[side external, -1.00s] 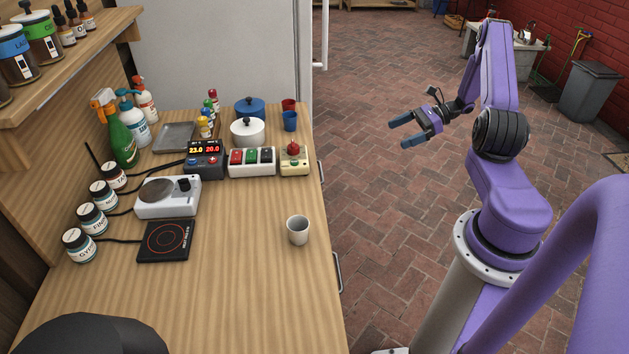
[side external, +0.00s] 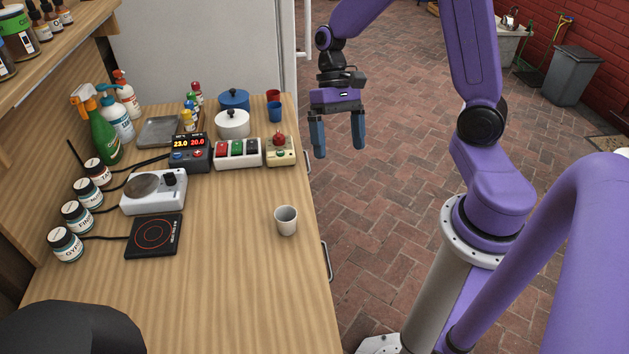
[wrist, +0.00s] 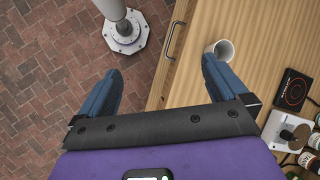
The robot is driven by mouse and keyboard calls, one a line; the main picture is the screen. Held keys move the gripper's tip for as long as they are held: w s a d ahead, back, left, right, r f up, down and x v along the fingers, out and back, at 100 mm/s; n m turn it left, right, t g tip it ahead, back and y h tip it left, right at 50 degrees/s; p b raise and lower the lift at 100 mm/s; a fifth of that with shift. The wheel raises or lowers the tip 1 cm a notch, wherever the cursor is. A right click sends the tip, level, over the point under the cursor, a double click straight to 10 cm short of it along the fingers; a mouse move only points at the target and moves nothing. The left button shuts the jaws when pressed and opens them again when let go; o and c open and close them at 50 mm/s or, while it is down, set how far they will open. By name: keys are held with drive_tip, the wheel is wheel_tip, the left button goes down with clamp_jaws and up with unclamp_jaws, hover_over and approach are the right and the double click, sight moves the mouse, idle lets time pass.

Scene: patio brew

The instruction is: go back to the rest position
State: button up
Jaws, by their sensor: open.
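My gripper (side external: 339,140) is open and empty in the side external view. Its blue fingers point down, just off the right edge of the wooden counter (side external: 235,285), beside the control boxes. In the wrist view my gripper (wrist: 165,85) also shows its two blue fingers spread wide with nothing between them. The counter edge and the brick floor lie below it. A grey-white cup (side external: 286,221) stands upright on the counter near its right edge. In the wrist view the cup (wrist: 222,48) is close to the right finger in the picture; I see no grip on it.
On the counter are a hot plate (side external: 154,236), a white stirrer (side external: 154,191), a switch box (side external: 237,154), a button box (side external: 281,151), a white pot (side external: 232,124), spray bottles (side external: 103,128) and several jars. The counter's front is clear. Open brick floor (side external: 385,200) lies right of it.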

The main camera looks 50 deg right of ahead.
drive_tip(key=s+a+r+n+t+h, duration=0.1)
drive_tip(key=s+a+r+n+t, duration=0.1)
drive_tip(key=s+n, duration=0.5)
drive_tip(key=s+a+r+n+t+h, duration=0.2)
drive_tip(key=s+a+n, duration=0.1)
drive_tip(key=s+n, duration=0.5)
drive_tip(key=shift+s+a+r+n+t, duration=0.2)
drive_tip(key=shift+r+n+t, duration=0.1)
drive_tip(key=shift+n, duration=0.1)
